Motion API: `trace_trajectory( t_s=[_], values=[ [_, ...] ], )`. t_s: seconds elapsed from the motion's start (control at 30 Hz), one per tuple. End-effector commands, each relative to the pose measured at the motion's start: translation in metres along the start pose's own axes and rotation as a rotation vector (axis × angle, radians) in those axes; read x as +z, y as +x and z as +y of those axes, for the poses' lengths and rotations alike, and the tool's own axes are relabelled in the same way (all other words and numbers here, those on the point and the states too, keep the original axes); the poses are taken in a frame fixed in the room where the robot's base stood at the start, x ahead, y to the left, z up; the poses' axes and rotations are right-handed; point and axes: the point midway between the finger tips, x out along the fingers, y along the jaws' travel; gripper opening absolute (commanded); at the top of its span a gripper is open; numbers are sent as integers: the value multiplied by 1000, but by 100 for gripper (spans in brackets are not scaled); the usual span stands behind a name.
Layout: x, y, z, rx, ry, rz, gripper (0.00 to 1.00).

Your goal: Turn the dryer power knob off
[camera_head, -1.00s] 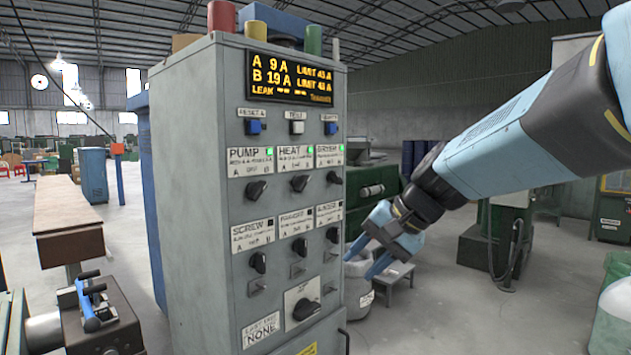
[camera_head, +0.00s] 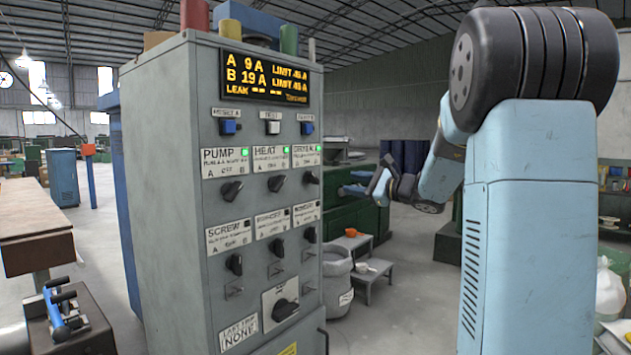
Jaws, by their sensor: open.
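The dryer knob (camera_head: 310,178) is the dark rotary knob at the right end of the upper knob row, on the front of the grey control cabinet (camera_head: 165,200). The knob's exact setting is too small to read. My gripper (camera_head: 346,183) is open and empty, to the right of the cabinet, its blue fingers pointing left at about the knob's height. It appears apart from the knob. The depth between them is hard to judge.
The pump knob (camera_head: 231,191) and heat knob (camera_head: 277,183) share the row, with several knobs below. A larger knob (camera_head: 285,309) is near the bottom. A white sack (camera_head: 337,280) and grey step stool (camera_head: 368,278) stand right of the cabinet.

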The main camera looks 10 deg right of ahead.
Motion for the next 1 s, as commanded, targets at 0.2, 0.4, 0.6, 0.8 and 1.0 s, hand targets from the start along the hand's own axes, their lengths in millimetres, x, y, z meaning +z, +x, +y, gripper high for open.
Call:
trace_trajectory(
  t_s=[0.2,0.4,0.6,0.8,1.0],
  values=[
    [1,34,1,4,-1,-2,42],
    [1,69,2,5,-1,-3,42],
    [1,102,2,5,-1,-2,42],
    [2,124,2,5,-3,-2,42],
    [2,131,3,5,-3,-1,42]
  ],
)
